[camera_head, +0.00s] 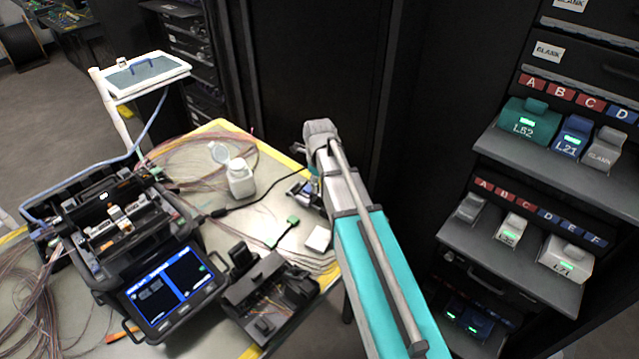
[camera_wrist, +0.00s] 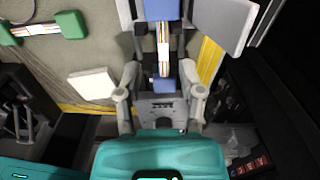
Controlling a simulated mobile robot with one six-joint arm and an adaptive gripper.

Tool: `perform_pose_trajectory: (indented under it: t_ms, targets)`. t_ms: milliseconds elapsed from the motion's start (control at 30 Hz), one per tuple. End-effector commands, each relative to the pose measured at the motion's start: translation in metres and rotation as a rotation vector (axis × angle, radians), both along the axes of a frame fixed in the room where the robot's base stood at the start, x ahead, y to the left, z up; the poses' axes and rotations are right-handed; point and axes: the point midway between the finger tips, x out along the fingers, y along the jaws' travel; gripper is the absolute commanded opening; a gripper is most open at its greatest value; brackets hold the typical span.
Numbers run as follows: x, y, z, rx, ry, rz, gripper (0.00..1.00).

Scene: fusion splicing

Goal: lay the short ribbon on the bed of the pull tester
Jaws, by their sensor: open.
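A short striped ribbon (camera_wrist: 163,50) with blue end pieces lies between my fingers in the wrist view. It runs along a grey device (camera_wrist: 127,14) that looks like the pull tester; its far end is cut off by the frame. The device also shows in the head view (camera_head: 297,187), partly hidden by my arm. My gripper (camera_wrist: 162,82) is open, with one finger on each side of the near blue end. I cannot tell whether the ribbon rests fully on the bed.
A second ribbon with green ends (camera_wrist: 69,25) lies on the table to the left, near a white block (camera_wrist: 92,84). In the head view, a splicer (camera_head: 120,235), a black tool (camera_head: 268,295) and a white bottle (camera_head: 240,180) stand on the table. A rack (camera_head: 530,200) is at right.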

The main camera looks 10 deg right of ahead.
Motion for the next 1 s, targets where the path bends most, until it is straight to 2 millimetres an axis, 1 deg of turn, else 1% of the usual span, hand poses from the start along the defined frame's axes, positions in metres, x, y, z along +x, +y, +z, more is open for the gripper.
perform_pose_trajectory:
  t_ms: [33, 100, 800, 1000]
  targets:
    - [0.0, 0.0, 0.009, 0.0, 0.0, 0.0, 0.5]
    - [0.0, 0.0, 0.015, 0.0, 0.0, 0.0, 0.5]
    - [0.0, 0.0, 0.073, 0.0, 0.0, 0.001, 0.5]
    - [0.0, 0.001, 0.086, 0.0, 0.0, 0.001, 0.5]
